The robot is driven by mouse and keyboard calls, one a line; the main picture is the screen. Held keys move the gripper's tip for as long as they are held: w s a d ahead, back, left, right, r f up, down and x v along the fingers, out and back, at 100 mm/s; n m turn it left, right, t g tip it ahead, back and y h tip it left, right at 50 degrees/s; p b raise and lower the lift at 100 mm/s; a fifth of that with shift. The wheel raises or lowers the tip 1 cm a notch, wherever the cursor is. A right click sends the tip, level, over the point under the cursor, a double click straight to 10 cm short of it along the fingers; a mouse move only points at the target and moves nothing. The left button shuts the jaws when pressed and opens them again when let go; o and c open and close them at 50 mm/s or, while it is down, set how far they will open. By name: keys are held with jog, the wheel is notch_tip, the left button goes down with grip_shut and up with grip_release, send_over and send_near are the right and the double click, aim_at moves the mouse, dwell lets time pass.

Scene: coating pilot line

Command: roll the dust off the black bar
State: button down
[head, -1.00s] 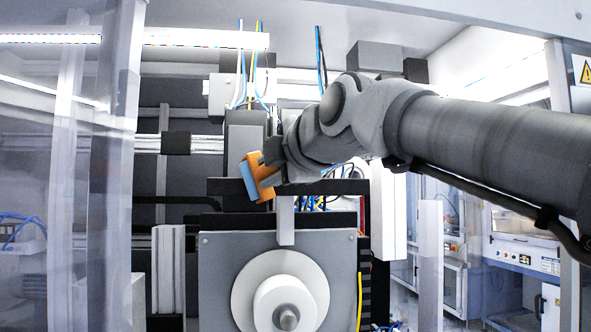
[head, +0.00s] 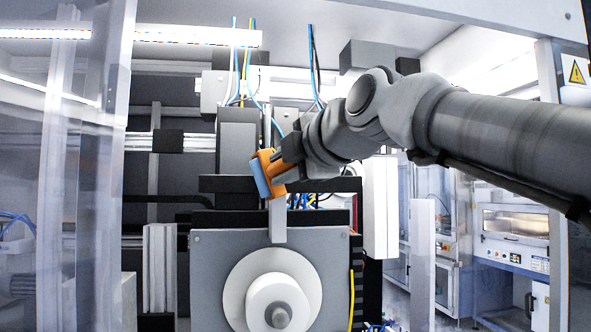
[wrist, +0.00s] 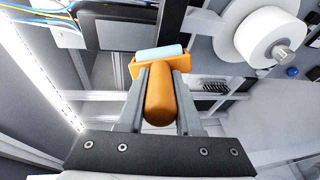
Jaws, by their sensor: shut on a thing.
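My gripper (wrist: 158,95) is shut on the orange handle (wrist: 159,95) of a dust roller. The roller's pale blue cylinder (wrist: 160,53) sits in an orange frame beyond the fingertips. In the head view the blue cylinder (head: 262,178) is tilted, and my gripper (head: 284,156) comes to it from the upper right. In the wrist view a dark bar (wrist: 173,18) runs upward from behind the roller. I cannot tell whether the cylinder touches the bar.
A grey plate (head: 215,250) with a white reel (head: 240,285) stands below the bar; the reel also shows in the wrist view (wrist: 262,35). A clear panel (head: 95,200) stands at the left. Blue and yellow cables (head: 240,70) hang above. A white box (head: 380,205) stands right of the bar.

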jog(key=shift+s+d+b, duration=0.2)
jog(key=shift+s+b, duration=0.15)
jog(key=shift+s, duration=0.55)
jog(key=shift+s+d+b, duration=0.25)
jog(key=shift+s+b, duration=0.05)
jog(key=shift+s, duration=0.55)
jog(key=shift+s+d+b, duration=0.2)
jog(key=shift+s+b, duration=0.15)
jog(key=shift+s, duration=0.55)
jog(key=s, duration=0.1)
jog(key=s+b, duration=0.1)
jog(key=shift+s+d, duration=0.35)
jog(key=shift+s, duration=0.05)
